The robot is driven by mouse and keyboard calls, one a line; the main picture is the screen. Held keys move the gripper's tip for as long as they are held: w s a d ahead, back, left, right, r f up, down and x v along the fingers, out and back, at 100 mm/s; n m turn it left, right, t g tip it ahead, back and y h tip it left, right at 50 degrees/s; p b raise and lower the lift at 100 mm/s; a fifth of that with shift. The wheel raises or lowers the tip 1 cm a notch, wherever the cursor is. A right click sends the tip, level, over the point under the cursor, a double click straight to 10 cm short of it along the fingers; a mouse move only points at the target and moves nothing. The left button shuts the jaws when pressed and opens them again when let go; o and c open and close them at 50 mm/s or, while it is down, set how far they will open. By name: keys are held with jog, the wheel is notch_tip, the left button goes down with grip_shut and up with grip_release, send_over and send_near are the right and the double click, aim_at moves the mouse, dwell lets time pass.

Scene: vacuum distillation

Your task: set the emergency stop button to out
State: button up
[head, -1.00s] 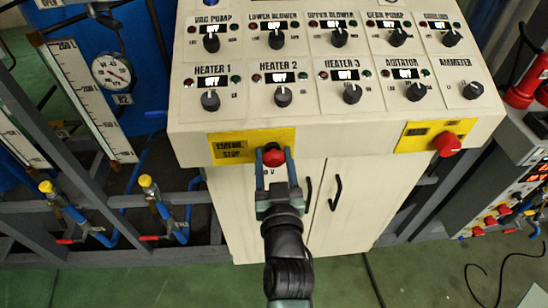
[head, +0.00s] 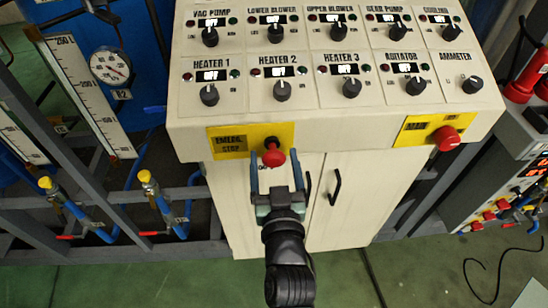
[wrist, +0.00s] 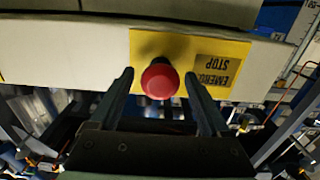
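The red emergency stop button (head: 273,156) sits on a yellow label plate (head: 229,142) on the panel's front face, left of centre. A dark stem shows behind its red cap, so it stands out from the plate. In the wrist view the button (wrist: 160,80) is centred ahead, against the yellow plate (wrist: 222,62) marked EMERGENCY STOP. My gripper (head: 281,166) is open in front of and slightly below the button. Its fingertips lie on either side of the red cap, with gaps visible in the wrist view (wrist: 159,78). It holds nothing.
A second red button (head: 446,138) sits on another yellow plate at the panel's right. Knobs and displays cover the sloped panel (head: 325,118) above. Cabinet doors with a dark handle (head: 335,187) are below. Pipes with yellow-topped valves (head: 147,177) stand at the left.

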dwell(0.3)
jog(key=s+b, duration=0.2)
jog(key=s, duration=1.1)
jog(key=shift+w, duration=0.1)
